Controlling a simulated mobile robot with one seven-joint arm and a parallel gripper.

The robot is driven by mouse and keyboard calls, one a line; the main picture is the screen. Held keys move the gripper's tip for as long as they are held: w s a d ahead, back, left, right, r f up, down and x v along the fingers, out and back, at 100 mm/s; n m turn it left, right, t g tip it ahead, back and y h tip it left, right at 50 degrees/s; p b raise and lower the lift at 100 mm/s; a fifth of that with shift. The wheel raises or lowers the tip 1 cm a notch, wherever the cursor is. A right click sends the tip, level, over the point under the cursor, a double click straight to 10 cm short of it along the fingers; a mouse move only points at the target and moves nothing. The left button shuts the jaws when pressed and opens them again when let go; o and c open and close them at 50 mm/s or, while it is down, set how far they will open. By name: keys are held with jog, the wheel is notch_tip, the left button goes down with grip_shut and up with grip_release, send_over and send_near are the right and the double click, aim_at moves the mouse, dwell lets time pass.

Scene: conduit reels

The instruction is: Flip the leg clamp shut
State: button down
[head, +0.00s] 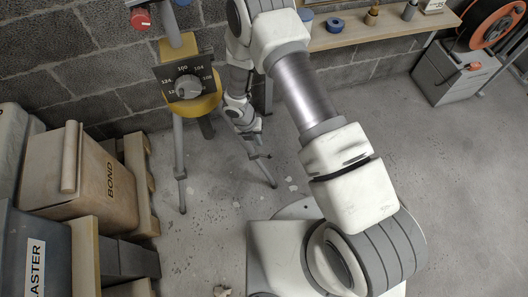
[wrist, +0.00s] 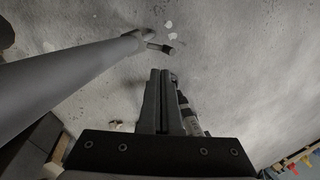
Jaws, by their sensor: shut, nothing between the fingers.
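A tripod with a yellow head (head: 203,104) and a numbered dial (head: 187,87) stands left of my arm in the head view. In the wrist view its grey leg (wrist: 65,82) slopes up from the left to a clamp (wrist: 136,40). The clamp's dark lever (wrist: 160,47) sticks out to the right, away from the leg. The clamp also shows small in the head view (head: 259,155). My gripper (wrist: 160,72) is shut and empty, with its tips just below the lever in the picture; I cannot tell whether they touch. In the head view the fingers are too small to make out.
A wooden shelf (head: 375,38) and an orange reel (head: 490,22) on a grey cabinet (head: 445,75) stand along the back wall. The concrete floor (head: 430,150) at right is mostly free.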

jog(key=b+x, duration=0.3)
jog(key=x, duration=0.7)
jog(key=shift+b, duration=0.3)
